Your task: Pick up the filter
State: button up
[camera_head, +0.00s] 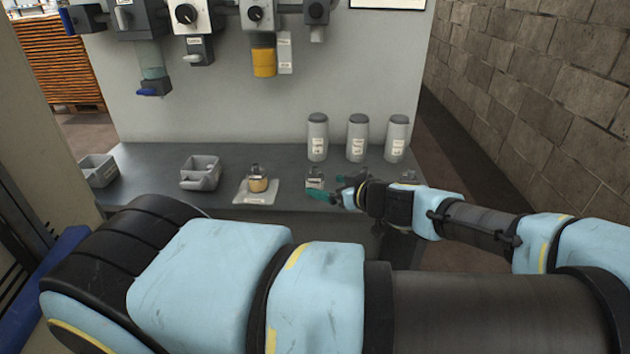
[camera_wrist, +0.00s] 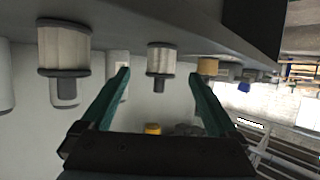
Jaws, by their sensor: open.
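A filter (camera_wrist: 162,58), a pale pleated cylinder with dark end caps, stands on the counter. In the wrist view, whose picture is upside down, it appears between and beyond the tips of my gripper (camera_wrist: 159,74). In the head view this filter (camera_head: 315,176) is small, just beyond my gripper (camera_head: 331,187), with its lower part near the teal fingers. The fingers are spread and nothing is held. A second similar filter (camera_wrist: 64,52) looks larger at the left of the wrist view; it shows partly behind my arm in the head view (camera_head: 408,176).
A yellowish filter (camera_head: 257,184) stands on a white cloth (camera_head: 243,198). Grey bins (camera_head: 200,172) (camera_head: 98,170) sit further left. Several grey bottles (camera_head: 357,138) stand along the back. Wall-mounted units (camera_head: 255,14) hang above. The counter (camera_head: 225,208) has bare room around the bins.

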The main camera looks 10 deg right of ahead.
aim_at(318, 178)
jog(key=p+x, duration=0.1)
jog(key=x, duration=0.1)
jog(key=r+p+x, duration=0.1)
jog(key=x, duration=0.2)
jog(key=shift+w+a+p, duration=0.3)
jog(key=shift+w+p, duration=0.05)
jog(key=shift+w, duration=0.05)
jog(key=shift+w+f, duration=0.1)
jog(key=shift+f, duration=0.05)
jog(key=shift+c, duration=0.4)
grip_shut()
